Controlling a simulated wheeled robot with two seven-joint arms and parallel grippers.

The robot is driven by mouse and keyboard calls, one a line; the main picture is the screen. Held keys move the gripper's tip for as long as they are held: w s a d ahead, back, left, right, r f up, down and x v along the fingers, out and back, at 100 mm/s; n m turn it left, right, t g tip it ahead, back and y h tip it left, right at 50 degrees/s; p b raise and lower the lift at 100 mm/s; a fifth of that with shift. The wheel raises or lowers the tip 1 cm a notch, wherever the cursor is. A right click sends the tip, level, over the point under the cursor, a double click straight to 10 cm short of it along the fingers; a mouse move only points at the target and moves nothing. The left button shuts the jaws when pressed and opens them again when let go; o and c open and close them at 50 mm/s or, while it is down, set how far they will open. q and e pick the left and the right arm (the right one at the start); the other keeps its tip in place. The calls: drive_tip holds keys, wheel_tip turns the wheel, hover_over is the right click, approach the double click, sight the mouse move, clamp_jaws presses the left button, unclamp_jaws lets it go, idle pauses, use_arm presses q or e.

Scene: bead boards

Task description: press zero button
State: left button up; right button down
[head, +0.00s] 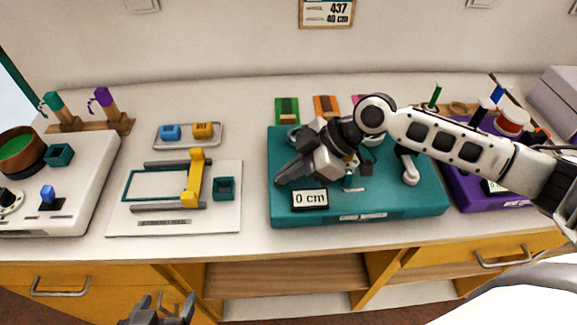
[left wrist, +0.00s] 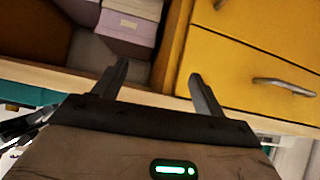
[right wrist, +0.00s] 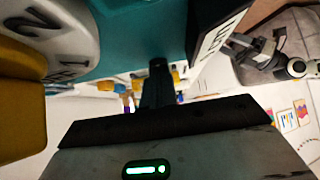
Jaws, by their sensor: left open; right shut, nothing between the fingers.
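The teal board (head: 400,205) stands on the table right of centre. Its small display (head: 310,199) reads "0 cm" at the front left; the display's edge shows large in the right wrist view (right wrist: 222,32). My right gripper (head: 280,182) is shut and empty, low over the board's left side, just behind the display. I cannot tell whether it touches anything. No zero button can be made out; my right gripper and arm hide part of the board. My left gripper (head: 160,310) is open and empty in front of the table, facing the drawers in the left wrist view (left wrist: 160,80).
A white board with a yellow slider (head: 194,180) lies to the left. A tray (head: 188,143) with a blue and a yellow block stands behind it. A purple board (head: 470,190) stands at right, partly behind my right arm. A white numbered dial (right wrist: 60,35) is close to my right gripper.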

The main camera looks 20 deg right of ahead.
drive_tip(key=r, duration=0.1)
drive_tip(key=r+p, duration=0.2)
drive_tip(key=r, duration=0.1)
drive_tip(key=shift+d, duration=0.3)
use_arm(q)
drive_tip(key=shift+a+b, duration=0.15)
drive_tip(key=shift+b, duration=0.75)
use_arm(e)
drive_tip(key=v, duration=0.9)
drive_tip(key=shift+s+r, duration=0.1)
